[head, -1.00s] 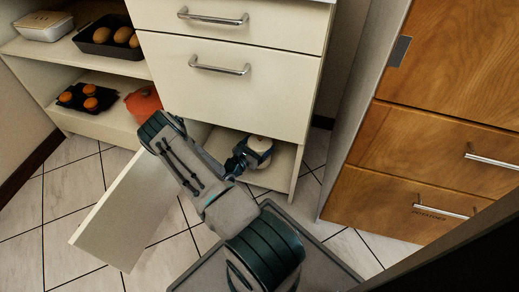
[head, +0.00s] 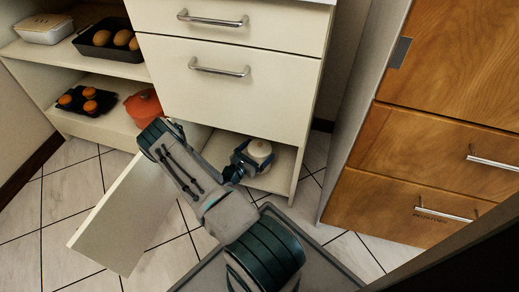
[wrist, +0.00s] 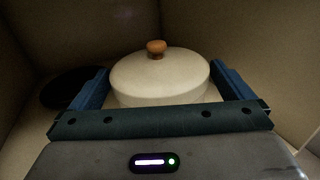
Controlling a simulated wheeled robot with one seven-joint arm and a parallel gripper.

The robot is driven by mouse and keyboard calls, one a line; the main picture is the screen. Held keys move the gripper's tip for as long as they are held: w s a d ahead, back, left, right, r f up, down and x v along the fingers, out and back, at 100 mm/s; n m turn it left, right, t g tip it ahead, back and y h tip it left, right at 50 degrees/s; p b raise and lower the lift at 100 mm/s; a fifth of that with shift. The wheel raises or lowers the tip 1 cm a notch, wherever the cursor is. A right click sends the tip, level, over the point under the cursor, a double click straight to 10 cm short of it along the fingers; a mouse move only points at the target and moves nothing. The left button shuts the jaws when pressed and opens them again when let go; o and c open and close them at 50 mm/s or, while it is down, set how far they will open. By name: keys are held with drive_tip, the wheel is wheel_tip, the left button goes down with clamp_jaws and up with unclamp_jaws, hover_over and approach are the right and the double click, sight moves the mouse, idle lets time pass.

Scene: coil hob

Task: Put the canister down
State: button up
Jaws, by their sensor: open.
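The canister is a cream, round, lidded container with a wooden knob. It stands upright on the floor of the low cabinet compartment, in the head view (head: 259,150) and in the wrist view (wrist: 160,80). My gripper (wrist: 158,88) is open, with one blue finger on each side of the canister. A gap shows at each side near the fingers. In the head view my gripper (head: 247,160) is just left of the canister, partly hidden by my arm.
The compartment floor (head: 219,145) sits under two drawers (head: 230,72). An open white door (head: 125,215) hangs to the left of my arm. A dark round thing (wrist: 72,88) lies left of the canister. An orange pot (head: 143,106) stands on the left shelf.

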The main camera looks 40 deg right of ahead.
drive_tip(key=a+p, duration=0.2)
drive_tip(key=a, duration=0.8)
drive_tip(key=shift+s+a+p, duration=0.35)
drive_tip(key=shift+s, duration=0.1)
